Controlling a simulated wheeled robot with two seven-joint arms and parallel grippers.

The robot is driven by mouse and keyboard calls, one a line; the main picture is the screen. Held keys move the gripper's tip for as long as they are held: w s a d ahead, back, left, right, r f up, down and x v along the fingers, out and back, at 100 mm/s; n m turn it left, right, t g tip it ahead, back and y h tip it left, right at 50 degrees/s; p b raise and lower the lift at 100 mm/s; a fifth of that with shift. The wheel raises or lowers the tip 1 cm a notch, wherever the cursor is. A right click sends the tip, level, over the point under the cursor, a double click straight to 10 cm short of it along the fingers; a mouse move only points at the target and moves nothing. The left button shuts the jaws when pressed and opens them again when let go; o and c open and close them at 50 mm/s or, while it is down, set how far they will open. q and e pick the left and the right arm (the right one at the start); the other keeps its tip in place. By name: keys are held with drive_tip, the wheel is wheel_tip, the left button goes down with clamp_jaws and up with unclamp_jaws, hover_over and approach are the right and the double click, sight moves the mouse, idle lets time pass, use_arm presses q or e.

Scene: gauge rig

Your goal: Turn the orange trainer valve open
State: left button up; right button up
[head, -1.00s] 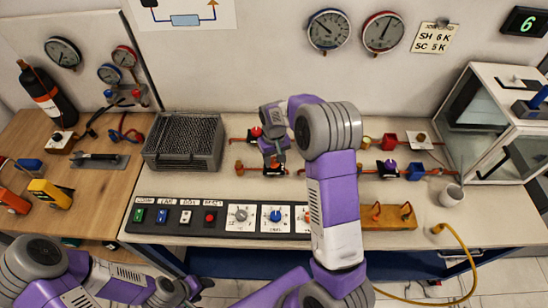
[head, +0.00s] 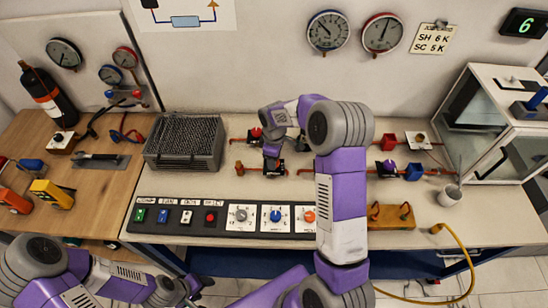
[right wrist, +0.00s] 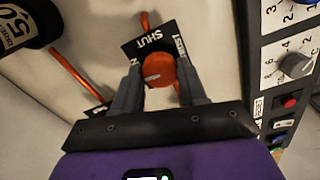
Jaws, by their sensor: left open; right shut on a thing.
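The orange trainer valve knob (right wrist: 175,76) shows in the right wrist view, with a white pointer line, over a black plate (right wrist: 148,42) printed "SHUT" and a partly hidden second word at its right. The pointer points to the left in that view, not at "SHUT". My right gripper (right wrist: 158,82) is shut on the knob, one finger on each side. In the head view my right gripper (head: 271,160) is over the black plate on the bench pipes, and it hides the knob. My left gripper (head: 188,291) is open and empty, low at the bench's front.
A red-knobbed valve (head: 255,133) sits just behind my right gripper. A grey mesh-topped box (head: 185,142) stands to the left. A control panel (head: 222,217) with buttons and dials runs along the front. A glass cabinet (head: 482,120) stands at the right.

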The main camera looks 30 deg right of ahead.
drive_tip(key=shift+w+r+n, duration=0.1)
drive_tip(key=shift+n, duration=0.4)
drive_tip(key=o, duration=1.1)
drive_tip(key=shift+c, duration=0.2)
wheel_tip(320, 180, up, 8)
drive_tip(key=shift+f+p, duration=0.25)
drive_tip(key=shift+p, duration=0.2)
